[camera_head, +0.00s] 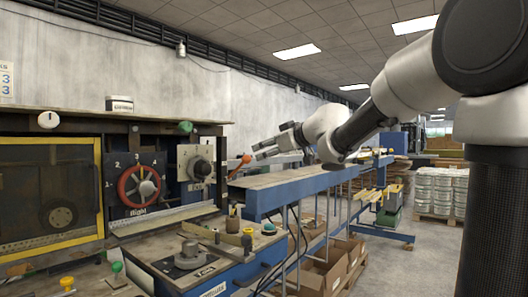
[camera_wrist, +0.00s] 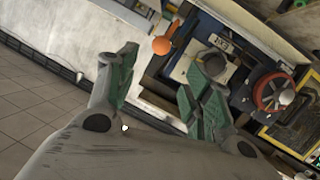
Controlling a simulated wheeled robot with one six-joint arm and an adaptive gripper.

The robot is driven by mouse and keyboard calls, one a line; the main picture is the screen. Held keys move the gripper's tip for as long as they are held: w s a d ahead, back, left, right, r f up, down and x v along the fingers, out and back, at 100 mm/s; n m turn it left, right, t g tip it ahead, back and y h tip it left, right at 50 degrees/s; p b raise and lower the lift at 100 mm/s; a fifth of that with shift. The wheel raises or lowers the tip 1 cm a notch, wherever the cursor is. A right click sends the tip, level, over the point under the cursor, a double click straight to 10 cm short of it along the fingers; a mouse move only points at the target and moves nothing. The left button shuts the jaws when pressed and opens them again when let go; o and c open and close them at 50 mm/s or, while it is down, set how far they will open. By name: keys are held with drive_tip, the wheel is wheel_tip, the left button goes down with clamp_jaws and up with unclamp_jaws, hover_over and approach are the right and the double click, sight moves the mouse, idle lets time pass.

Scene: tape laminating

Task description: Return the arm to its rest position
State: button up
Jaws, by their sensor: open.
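My arm reaches in from the right in the head view, and my gripper (camera_head: 270,147) is at its end, pointing left above the blue-edged conveyor table (camera_head: 300,184). In the wrist view my gripper (camera_wrist: 160,75) shows two fingers with green pads, spread apart with nothing between them. The gripper is in the air, to the right of the machine panel with the red handwheel (camera_head: 140,187). An orange-knobbed lever (camera_head: 240,163) stands at the panel's right side, below and left of the fingers in the head view. The same orange knob (camera_wrist: 162,46) shows beyond the fingers in the wrist view.
A yellow-framed window (camera_head: 98,190) is at the left. The front bench holds a round dial base (camera_head: 188,255) and several coloured knobs. Cardboard boxes (camera_head: 325,268) lie under the conveyor. Stacked white buckets (camera_head: 435,190) stand at the right. Open floor lies between them.

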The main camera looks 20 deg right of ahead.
idle(0.3)
drive_tip(key=s+d+f+m+g+h, duration=0.2)
drive_tip(key=s+d+f+m+h, duration=0.25)
drive_tip(key=d, duration=0.45)
drive_tip(key=s+d+f+m+g+h, duration=0.1)
drive_tip(key=s+d+f+h, duration=0.35)
drive_tip(key=d+f, duration=0.4)
drive_tip(key=s+d+f+m+g, duration=0.2)
drive_tip(key=s+f+g, duration=0.3)
drive_tip(key=s, duration=0.6)
drive_tip(key=s+a+f+y, duration=0.1)
drive_tip(key=s+a+f, duration=0.1)
drive_tip(key=s, duration=0.3)
drive_tip(key=s+a+f+g+y, duration=0.1)
drive_tip(key=s+a+f, duration=0.1)
drive_tip(key=s, duration=0.3)
drive_tip(key=s+a+f+y, duration=0.1)
drive_tip(key=s+a+f, duration=0.1)
drive_tip(key=s+a, duration=0.2)
drive_tip(key=shift+s, duration=0.7)
drive_tip(key=shift+f, duration=0.1)
